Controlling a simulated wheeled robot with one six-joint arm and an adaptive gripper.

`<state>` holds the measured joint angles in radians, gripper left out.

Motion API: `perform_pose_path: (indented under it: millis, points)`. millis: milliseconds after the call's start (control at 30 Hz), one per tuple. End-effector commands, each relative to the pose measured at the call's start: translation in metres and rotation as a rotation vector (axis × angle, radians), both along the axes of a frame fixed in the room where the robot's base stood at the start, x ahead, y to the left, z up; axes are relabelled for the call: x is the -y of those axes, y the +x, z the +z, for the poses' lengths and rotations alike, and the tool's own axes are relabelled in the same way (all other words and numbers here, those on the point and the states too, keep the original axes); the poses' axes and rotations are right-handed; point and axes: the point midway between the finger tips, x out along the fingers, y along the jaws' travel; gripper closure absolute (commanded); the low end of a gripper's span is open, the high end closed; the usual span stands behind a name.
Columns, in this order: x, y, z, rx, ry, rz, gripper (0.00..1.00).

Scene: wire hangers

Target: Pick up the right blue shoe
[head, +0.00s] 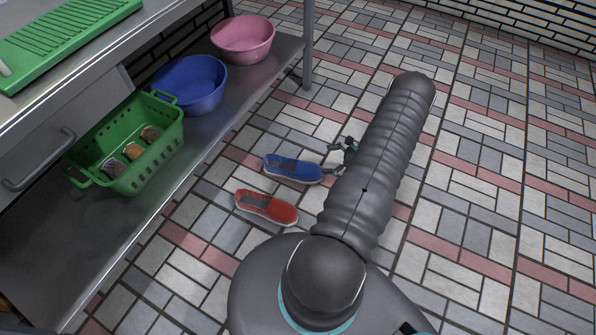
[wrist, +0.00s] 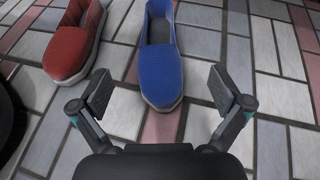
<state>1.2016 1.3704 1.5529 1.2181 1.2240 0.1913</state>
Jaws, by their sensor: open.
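One blue shoe (head: 293,168) with a pale sole lies upright on the tiled floor in the head view. It also shows in the wrist view (wrist: 160,68), top centre, with its toe toward me. My gripper (head: 340,158) is low over the floor at the shoe's right end. In the wrist view, my gripper (wrist: 168,92) is open and empty. The fingers are spread to either side of the shoe's toe, and the toe reaches in between them from the far side. I cannot tell whether a finger touches the shoe. No second blue shoe shows.
A red shoe (head: 267,206) lies beside the blue one, and left of it in the wrist view (wrist: 76,42). A metal shelf (head: 215,125) at left holds a green basket (head: 150,165), a blue basin (head: 190,85) and a pink basin (head: 243,38). Floor at right is clear.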

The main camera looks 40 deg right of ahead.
Motion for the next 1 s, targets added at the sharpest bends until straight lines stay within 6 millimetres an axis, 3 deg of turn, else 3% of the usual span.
perform_pose_path:
  millis: [200, 600, 1000]
  points:
    - [0.001, -0.007, -0.023, 0.001, 0.038, -0.057, 0.0]
    - [-0.034, 0.043, -0.048, -0.001, 0.038, -0.056, 0.0]
    - [-0.048, 0.062, -0.059, -0.001, 0.037, -0.057, 0.0]
